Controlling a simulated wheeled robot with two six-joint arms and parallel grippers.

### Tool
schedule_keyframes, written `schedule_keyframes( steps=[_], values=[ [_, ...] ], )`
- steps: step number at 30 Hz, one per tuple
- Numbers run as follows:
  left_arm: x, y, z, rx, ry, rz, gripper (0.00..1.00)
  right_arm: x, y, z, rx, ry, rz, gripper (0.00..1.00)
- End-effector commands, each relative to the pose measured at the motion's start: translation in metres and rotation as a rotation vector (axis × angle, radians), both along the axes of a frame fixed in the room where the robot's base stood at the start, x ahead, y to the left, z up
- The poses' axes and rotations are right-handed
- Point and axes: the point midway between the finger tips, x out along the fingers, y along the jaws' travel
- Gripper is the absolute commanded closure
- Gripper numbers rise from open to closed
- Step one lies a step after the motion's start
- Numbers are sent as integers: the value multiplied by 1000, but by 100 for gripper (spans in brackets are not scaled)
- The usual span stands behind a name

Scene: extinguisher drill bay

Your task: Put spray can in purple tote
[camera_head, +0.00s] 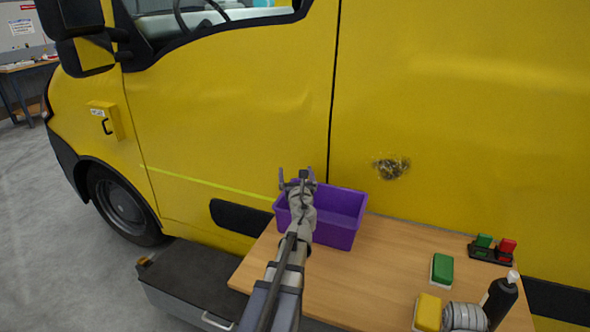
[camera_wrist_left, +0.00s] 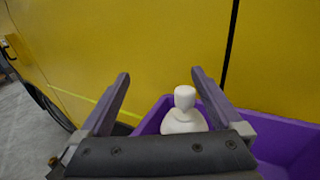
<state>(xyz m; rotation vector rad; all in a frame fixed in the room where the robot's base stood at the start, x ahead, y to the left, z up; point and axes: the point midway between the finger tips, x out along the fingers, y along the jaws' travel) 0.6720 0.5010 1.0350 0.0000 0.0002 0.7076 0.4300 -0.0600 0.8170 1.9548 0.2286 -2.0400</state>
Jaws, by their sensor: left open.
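The purple tote (camera_head: 338,219) stands on the wooden table against the yellow van; its rim and inside also show in the left wrist view (camera_wrist_left: 275,135). A white can-like thing with a narrow neck and white cap (camera_wrist_left: 184,112), which looks like the spray can, shows between my left fingers, with the tote behind it. I cannot tell whether it touches the tote's floor. My left gripper (camera_head: 296,178) is open above the tote's left part, its fingers apart around the white top in the left wrist view (camera_wrist_left: 160,80). In the head view my arm hides the can. My right gripper is out of view.
On the wooden table (camera_head: 375,275) are a green block (camera_head: 442,269), a yellow block (camera_head: 428,312), a grey ribbed thing (camera_head: 465,316), a dark bottle (camera_head: 499,300) and a black holder with green and red pieces (camera_head: 490,254). The yellow van (camera_head: 240,110) walls off the back.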

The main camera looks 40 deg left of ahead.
Motion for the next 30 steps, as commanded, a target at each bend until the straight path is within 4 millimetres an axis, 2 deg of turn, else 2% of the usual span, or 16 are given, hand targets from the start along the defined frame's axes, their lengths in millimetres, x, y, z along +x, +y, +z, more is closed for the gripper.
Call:
schedule_keyframes(
  steps=[1, 6, 12, 30],
  values=[
    [-13, -10, 0, 0, 0, -1, 0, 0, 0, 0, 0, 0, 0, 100],
    [-43, -35, 0, 0, 0, -2, 0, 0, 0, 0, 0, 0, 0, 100],
    [-66, -55, 0, 0, 0, -1, 0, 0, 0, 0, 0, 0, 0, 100],
    [-68, -58, 0, 0, 0, 0, 0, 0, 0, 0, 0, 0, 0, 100]
  ],
)
